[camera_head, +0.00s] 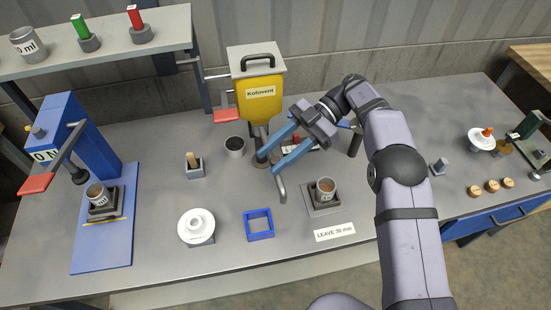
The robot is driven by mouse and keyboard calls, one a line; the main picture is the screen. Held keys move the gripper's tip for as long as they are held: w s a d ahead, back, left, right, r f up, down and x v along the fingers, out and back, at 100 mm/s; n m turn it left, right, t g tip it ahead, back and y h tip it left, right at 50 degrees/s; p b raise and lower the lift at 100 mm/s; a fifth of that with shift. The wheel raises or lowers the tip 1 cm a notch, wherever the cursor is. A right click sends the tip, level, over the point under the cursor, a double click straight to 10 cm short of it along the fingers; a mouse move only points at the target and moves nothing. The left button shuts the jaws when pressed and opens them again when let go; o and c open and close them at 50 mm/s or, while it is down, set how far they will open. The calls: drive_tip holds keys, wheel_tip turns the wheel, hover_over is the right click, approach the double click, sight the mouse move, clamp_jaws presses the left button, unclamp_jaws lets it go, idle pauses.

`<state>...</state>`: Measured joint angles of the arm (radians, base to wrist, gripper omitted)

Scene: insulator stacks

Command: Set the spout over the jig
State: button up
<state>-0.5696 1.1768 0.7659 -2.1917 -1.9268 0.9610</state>
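The yellow hopper labelled Kolovent (260,97) stands at the back of the bench. Its grey spout (282,188) hangs below it, bent down at its outer end. My gripper (267,165) has two blue fingers spread apart, with the tips near the upper part of the spout; I cannot tell whether they touch it. The grey square jig (314,207) lies right of the spout's end and holds a cup (325,188) with dark contents. The spout's end is left of this cup, not above it.
A blue square frame (259,236) and a white insulator disc (196,222) lie in front. A dark-filled cup (235,147) and a small holder (194,170) stand left. A blue press (75,140) with another cup is far left.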

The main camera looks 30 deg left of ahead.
wheel_tip(320, 180, up, 7)
drive_tip(key=shift+r, duration=0.1)
drive_tip(key=shift+r+p, duration=0.6)
drive_tip(key=shift+p, duration=0.3)
